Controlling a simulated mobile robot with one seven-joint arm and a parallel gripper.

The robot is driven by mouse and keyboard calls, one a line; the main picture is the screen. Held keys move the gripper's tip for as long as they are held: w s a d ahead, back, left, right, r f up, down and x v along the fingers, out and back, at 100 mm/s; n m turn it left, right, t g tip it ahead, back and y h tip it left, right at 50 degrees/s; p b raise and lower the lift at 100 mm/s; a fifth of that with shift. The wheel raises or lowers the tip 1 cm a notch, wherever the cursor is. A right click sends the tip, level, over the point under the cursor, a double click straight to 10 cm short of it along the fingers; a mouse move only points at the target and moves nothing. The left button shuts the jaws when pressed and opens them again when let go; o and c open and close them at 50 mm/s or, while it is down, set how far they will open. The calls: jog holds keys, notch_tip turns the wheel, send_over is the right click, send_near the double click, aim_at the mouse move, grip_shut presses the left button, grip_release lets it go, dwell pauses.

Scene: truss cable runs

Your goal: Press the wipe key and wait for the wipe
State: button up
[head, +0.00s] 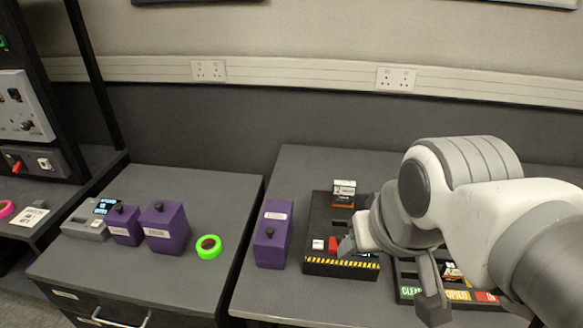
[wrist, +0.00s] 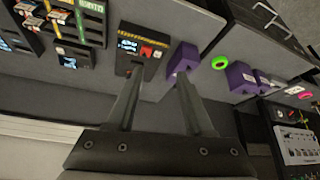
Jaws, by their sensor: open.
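A black box (head: 316,264) with a yellow-black striped front edge stands on the right table. On its top are a white key (head: 318,243) and a red key (head: 333,243); their labels are too small to read. The red key also shows in the wrist view (wrist: 146,51), beside a small lit screen (wrist: 127,45). A card-like block with an orange band (head: 344,192) stands at the box's back. My gripper (head: 388,272) is open and empty, above the right part of the box, and covers that part. I cannot tell whether a finger touches it.
A purple box (head: 273,236) stands just left of the black box. A labelled tray (head: 411,293) lies to the right, partly behind my gripper. On the left table are two more purple boxes (head: 164,228), a green ring (head: 208,247) and a grey device (head: 86,229). A gap separates the tables.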

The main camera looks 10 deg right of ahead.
jog(key=shift+w, duration=0.1)
grip_shut()
dwell(1.6)
